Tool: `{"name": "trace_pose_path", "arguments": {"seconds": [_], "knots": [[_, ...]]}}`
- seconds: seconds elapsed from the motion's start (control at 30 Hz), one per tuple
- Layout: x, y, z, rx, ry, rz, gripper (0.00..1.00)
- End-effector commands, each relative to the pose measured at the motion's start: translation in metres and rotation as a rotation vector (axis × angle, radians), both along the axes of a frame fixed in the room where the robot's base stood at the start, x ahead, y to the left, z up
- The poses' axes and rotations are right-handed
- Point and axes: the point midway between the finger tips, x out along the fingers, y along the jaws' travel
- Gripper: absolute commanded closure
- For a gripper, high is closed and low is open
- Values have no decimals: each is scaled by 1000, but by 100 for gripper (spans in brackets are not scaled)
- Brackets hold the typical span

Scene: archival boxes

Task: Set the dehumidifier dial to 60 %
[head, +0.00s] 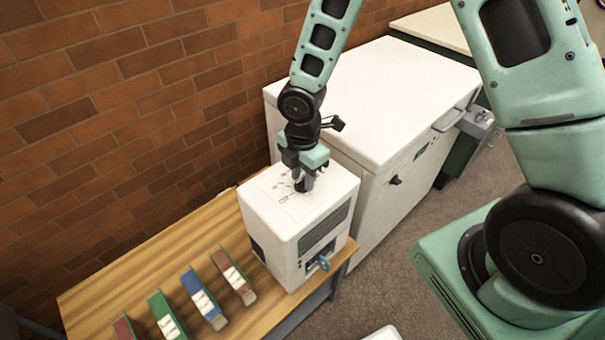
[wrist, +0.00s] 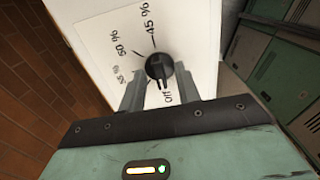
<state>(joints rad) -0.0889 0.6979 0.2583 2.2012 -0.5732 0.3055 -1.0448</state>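The dehumidifier (head: 300,222) is a white box standing on the wooden bench, with its dial panel on top. In the wrist view the black dial (wrist: 158,66) sits on a white label with marks reading 50 %, 45 % and off. A further mark at the left is too small to read surely. The knob's ridge seems to run down toward off, but its setting is not clear. My gripper (wrist: 160,92) points down at the panel. Its two fingers are apart, one on each side of the dial; contact is not visible. In the head view my gripper (head: 303,182) hides the dial.
Several coloured binders (head: 205,300) lie on the wooden bench (head: 100,285) left of the dehumidifier. A large white chest cabinet (head: 375,100) stands close behind and right. A brick wall (head: 130,90) borders the left.

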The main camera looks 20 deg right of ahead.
Motion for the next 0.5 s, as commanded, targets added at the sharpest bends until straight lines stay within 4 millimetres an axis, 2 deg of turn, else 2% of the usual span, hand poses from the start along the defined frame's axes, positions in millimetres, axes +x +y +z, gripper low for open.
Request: {"name": "trace_pose_path", "arguments": {"seconds": [0.13,0.23,0.27,0.5], "knots": [[0,0,0,0,0,0,67],[0,0,0,0,0,0,95],[0,0,0,0,0,0,100],[0,0,0,0,0,-5,100]]}}
